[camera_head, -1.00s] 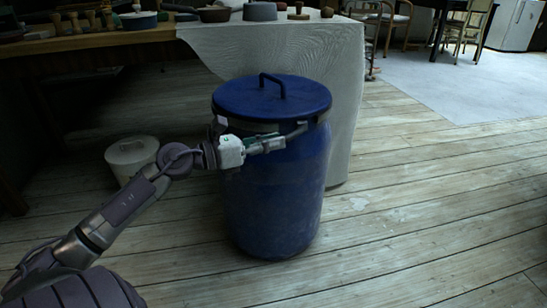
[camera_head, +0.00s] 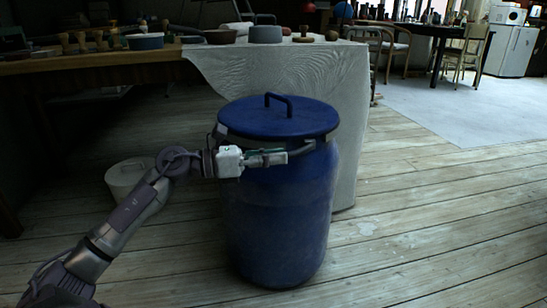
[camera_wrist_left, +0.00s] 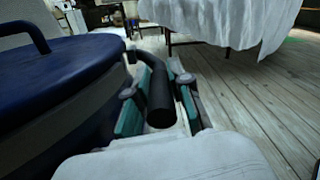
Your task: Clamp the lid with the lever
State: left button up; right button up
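The blue lid (camera_head: 278,120), with a raised loop handle (camera_head: 280,100), sits level on top of the tall blue barrel (camera_head: 280,215). A dark lever (camera_head: 303,148) stands out at the barrel's rim, just below the lid, on the near side. My left gripper (camera_head: 284,156) is at this lever. In the left wrist view, the lever's black round end (camera_wrist_left: 160,98) lies between the two teal-padded fingers (camera_wrist_left: 162,75). The fingers are close on both sides of it. The lid edge (camera_wrist_left: 60,80) is left of the gripper there. My right gripper is not in view.
A white lidded bucket (camera_head: 128,178) stands on the floor left of the barrel, behind my left arm. A cloth-covered table (camera_head: 350,110) with pots is close behind the barrel. The plank floor (camera_head: 440,220) to the right is clear.

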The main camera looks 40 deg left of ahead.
pick_arm(q)
jog(key=o, duration=0.5)
jog(key=shift+w+a, duration=0.1)
jog(key=shift+c, duration=0.2)
jog(key=v, duration=1.2)
